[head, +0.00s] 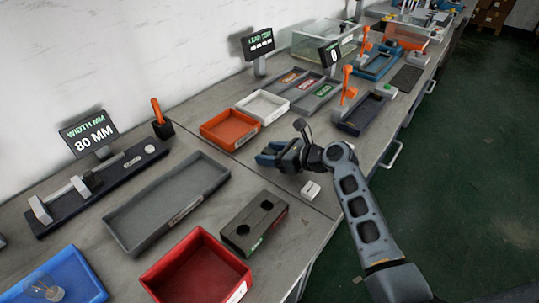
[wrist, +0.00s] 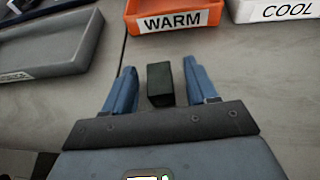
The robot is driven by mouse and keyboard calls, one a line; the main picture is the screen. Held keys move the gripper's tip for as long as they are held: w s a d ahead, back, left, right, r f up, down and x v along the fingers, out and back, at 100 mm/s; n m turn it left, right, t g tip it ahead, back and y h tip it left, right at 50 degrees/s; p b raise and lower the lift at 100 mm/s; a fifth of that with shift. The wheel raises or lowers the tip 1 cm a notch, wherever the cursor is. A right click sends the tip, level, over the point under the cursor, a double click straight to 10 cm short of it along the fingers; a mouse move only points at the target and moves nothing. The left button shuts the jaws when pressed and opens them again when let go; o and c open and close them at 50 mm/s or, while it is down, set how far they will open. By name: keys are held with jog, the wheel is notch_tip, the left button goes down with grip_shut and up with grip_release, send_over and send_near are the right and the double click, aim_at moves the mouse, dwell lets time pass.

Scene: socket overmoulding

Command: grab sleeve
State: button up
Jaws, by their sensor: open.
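A small dark block, which looks like the sleeve (wrist: 160,86), stands between my gripper's fingers in the wrist view. My gripper (wrist: 159,68) is open, with one blue finger on each side of the block and a visible gap on both sides. I cannot tell how deep the block sits between the fingers or whether it has a hole. In the head view my gripper (head: 267,156) is low over the bench, in front of the orange tray. The sleeve cannot be made out there, with the gripper in the way.
The orange WARM tray (head: 230,130) and white COOL tray (head: 262,107) lie just beyond my gripper. A long grey tray (head: 168,203) and a dark block with two holes (head: 254,224) are to the left. A small white item (head: 311,190) lies near the front edge.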

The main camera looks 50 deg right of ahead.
jog(key=c, duration=1)
jog(key=shift+r, duration=0.1)
jog(key=shift+c, duration=0.2)
